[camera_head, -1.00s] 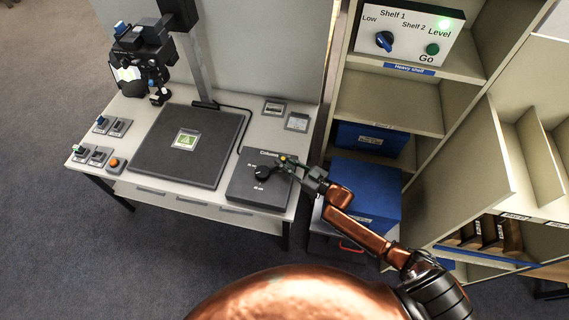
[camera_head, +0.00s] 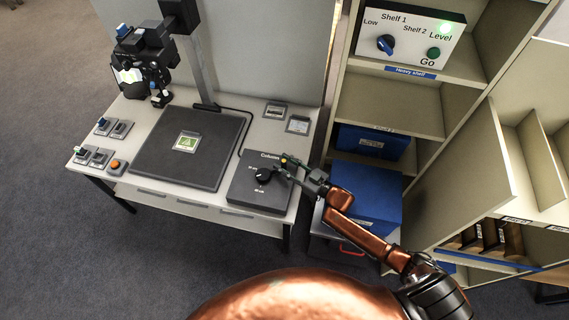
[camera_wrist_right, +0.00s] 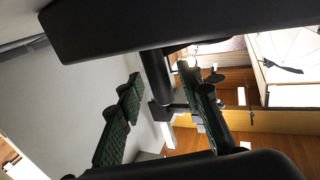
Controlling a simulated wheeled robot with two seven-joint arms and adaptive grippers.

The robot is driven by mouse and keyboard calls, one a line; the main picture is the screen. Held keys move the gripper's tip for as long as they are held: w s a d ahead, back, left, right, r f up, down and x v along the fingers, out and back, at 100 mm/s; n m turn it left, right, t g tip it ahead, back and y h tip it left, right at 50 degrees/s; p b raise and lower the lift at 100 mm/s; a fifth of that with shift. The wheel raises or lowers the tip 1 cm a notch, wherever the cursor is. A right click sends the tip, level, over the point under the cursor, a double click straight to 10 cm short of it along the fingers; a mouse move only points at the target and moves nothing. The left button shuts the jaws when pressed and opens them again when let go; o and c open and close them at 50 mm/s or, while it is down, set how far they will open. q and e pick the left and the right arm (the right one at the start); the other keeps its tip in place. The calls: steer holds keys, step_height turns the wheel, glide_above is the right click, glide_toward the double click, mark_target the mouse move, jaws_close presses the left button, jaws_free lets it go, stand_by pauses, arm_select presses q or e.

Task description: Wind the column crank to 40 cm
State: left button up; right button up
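The column crank (camera_head: 263,175) is a black round hub with a short arm, on top of a dark grey box (camera_head: 260,198) marked "Column" with small cm labels; a "40 cm" label is at its front. My right gripper (camera_head: 284,166) is at the right side of the crank, over the box. Its two fingers look apart. In the right wrist view the green-padded fingers (camera_wrist_right: 160,112) stand apart with a dark post between them; I cannot tell whether they touch it. The camera column (camera_head: 196,65) stands at the table's back. My left gripper is not in view.
A dark baseboard (camera_head: 153,165) with a small green-and-white card (camera_head: 187,142) lies left of the crank box. Small switches and an orange button (camera_head: 117,166) are at the table's left. Blue boxes (camera_head: 365,190) and shelving (camera_head: 390,105) stand close to the right, beside my arm.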

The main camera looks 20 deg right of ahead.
steer(key=shift+r, duration=0.1)
step_height(320, 180, up, 10)
steer(key=shift+f, duration=0.1)
stand_by(0.4)
